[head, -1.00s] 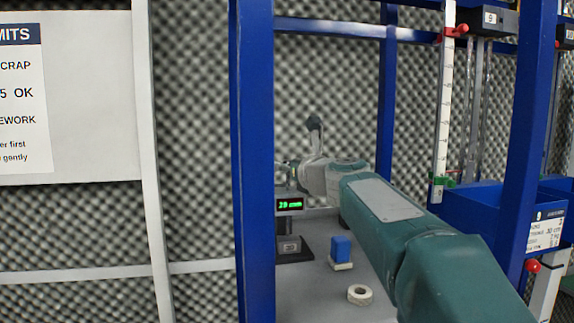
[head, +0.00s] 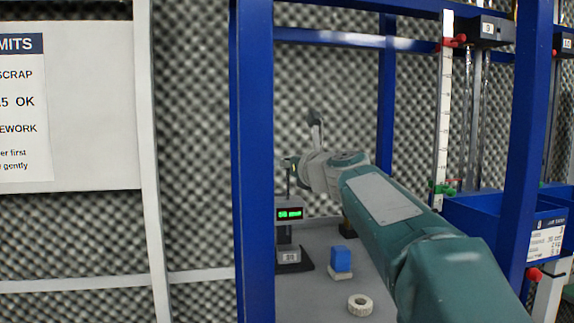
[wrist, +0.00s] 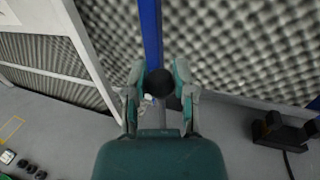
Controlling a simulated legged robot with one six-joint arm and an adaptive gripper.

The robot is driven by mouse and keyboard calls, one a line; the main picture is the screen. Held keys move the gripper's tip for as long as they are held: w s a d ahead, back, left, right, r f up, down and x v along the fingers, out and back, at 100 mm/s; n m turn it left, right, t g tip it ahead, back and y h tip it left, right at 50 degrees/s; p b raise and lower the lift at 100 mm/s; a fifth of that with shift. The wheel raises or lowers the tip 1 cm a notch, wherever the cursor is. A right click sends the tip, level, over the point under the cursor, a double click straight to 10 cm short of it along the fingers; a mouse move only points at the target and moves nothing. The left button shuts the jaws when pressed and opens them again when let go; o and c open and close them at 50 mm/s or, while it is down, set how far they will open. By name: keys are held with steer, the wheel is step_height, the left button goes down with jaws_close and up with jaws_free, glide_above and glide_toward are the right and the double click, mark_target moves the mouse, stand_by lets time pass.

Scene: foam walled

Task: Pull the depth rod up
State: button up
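The depth gauge stands on the bench in the head view, with a lit green display (head: 290,213) on its post and a dark base (head: 294,262). The display's digits are too blurred to read surely. The thin depth rod (head: 289,180) rises above the display toward my gripper (head: 296,166). In the wrist view my gripper (wrist: 159,78) has a finger on each side of a round black knob (wrist: 159,83), and both seem to touch it.
A blue block (head: 341,258) and a white ring (head: 360,305) sit on the bench right of the gauge. A blue frame post (head: 254,160) stands just left of it. Blue bins (head: 485,215) and a white scale (head: 444,110) are at right.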

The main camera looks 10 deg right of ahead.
steer(key=o, duration=0.4)
steer(key=v, duration=1.2)
steer(key=shift+a, duration=0.1)
